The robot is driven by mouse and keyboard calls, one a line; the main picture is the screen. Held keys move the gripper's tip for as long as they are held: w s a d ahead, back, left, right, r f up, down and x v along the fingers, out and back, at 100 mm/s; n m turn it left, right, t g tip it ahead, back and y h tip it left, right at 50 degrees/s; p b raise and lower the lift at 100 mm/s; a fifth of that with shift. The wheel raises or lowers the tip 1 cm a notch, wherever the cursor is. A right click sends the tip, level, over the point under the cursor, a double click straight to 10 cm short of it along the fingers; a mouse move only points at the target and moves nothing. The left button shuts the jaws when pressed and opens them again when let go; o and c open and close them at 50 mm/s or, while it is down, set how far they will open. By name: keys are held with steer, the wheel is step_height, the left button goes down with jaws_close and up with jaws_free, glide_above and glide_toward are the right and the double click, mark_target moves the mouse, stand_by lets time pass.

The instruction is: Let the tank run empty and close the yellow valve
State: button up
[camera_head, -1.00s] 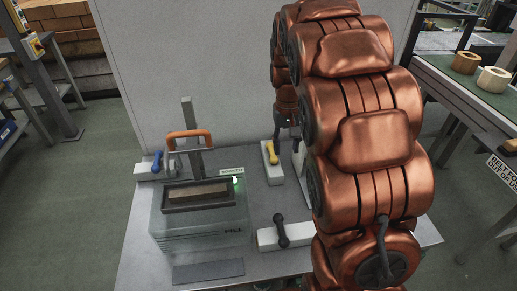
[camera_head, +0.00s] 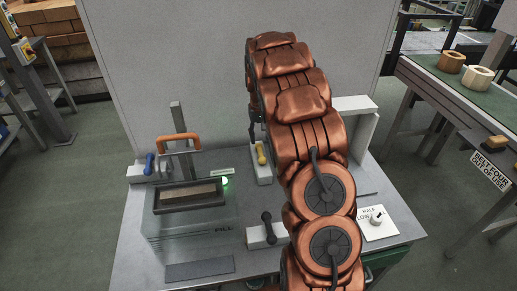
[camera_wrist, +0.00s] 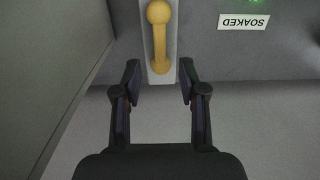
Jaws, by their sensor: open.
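The yellow valve (camera_head: 261,154) is a lever on a pale block (camera_head: 263,175) behind and to the right of the tank. The wrist view shows the yellow lever (camera_wrist: 158,38) close up, lying along its block. My gripper (camera_wrist: 158,82) is open, its two fingers spread either side of the block's near end, with nothing between the pads but the end of the block. The clear tank (camera_head: 190,232) stands at the left of the table, a brown brick in a dark tray (camera_head: 190,196) at its top. I cannot tell its water level.
A blue lever (camera_head: 149,163) is at the back left and a black lever (camera_head: 268,229) right of the tank. A green light (camera_head: 225,181) glows by a label, which reads "SOAKED" in the wrist view (camera_wrist: 244,22). A dial panel (camera_head: 377,219) is at the right. A wall stands behind.

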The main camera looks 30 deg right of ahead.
mark_target(260, 150)
steer(key=shift+f+p, duration=0.95)
steer(key=shift+f, duration=2.15)
jaws_close()
